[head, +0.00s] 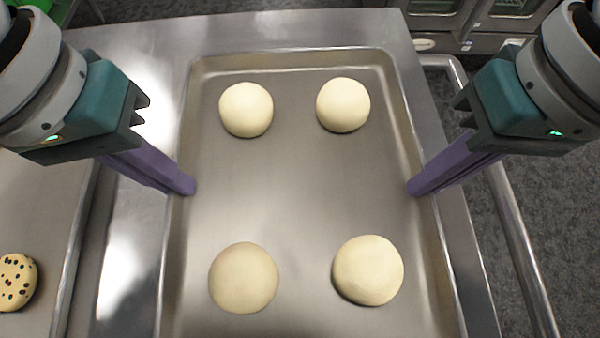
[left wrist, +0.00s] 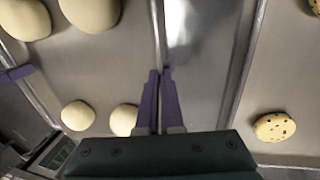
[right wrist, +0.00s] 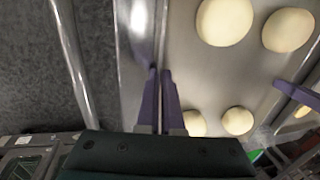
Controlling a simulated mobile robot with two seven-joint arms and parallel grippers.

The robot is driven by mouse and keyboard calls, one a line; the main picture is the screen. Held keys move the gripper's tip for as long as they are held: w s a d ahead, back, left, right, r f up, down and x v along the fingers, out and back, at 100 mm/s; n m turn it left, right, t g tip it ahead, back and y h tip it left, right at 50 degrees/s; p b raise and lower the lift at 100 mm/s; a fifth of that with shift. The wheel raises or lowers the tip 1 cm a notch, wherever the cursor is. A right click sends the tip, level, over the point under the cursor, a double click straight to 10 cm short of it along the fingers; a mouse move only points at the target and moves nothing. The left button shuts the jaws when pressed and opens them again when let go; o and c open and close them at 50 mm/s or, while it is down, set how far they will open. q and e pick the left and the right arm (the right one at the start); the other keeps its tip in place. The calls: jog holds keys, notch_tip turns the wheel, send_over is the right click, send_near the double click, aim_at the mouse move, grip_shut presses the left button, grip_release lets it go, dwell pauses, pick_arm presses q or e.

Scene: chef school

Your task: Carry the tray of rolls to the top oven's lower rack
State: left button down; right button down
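The metal tray (head: 295,200) lies flat on a steel surface in the middle of the head view. It carries several pale round rolls, among them one at the far left (head: 246,110) and one at the near right (head: 368,270). My left gripper (head: 188,186) is at the tray's left rim, and my right gripper (head: 414,187) is at its right rim, roughly opposite. In the left wrist view the left fingers (left wrist: 160,74) are close together on the rim. The right fingers (right wrist: 160,74) look the same in the right wrist view. Contact under the rim is hidden.
Another tray (head: 45,195) with a dark-spotted cookie (head: 16,282) lies close on the left. A metal rail (head: 515,240) runs along the right side, with grey floor (head: 555,215) beyond. Steel appliance fronts (head: 475,40) stand at the far right.

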jog(key=shift+r, duration=0.1)
